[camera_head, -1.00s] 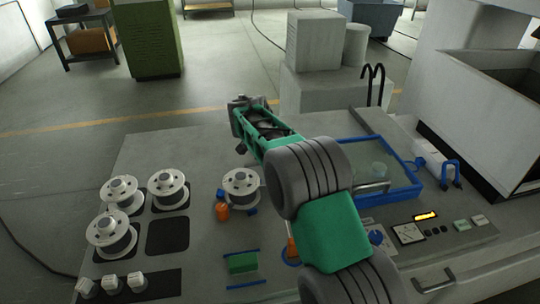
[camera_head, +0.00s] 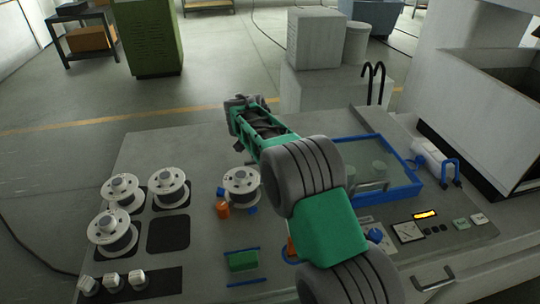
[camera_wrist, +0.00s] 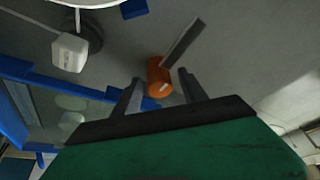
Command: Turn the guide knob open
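In the wrist view an orange knob-like cylinder (camera_wrist: 158,77) with a pale stripe stands on the grey panel, with a flat grey bar (camera_wrist: 183,42) beside it. My gripper (camera_wrist: 160,85) is open, its two fingers apart either side of the orange cylinder's near end; no contact shows. In the head view an orange cylinder (camera_head: 222,209) stands by a spool (camera_head: 241,182), and another orange part (camera_head: 291,247) is mostly hidden behind my arm. I cannot tell which of them the wrist view shows. My gripper's fingers cannot be made out in the head view.
A blue-framed tank (camera_head: 405,193) is right of my arm; its frame also shows in the wrist view (camera_wrist: 60,83), near a white block (camera_wrist: 69,52). Several spools stand at left. White knobs (camera_head: 112,280), a green block (camera_head: 242,261) and a meter (camera_head: 408,232) are nearer.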

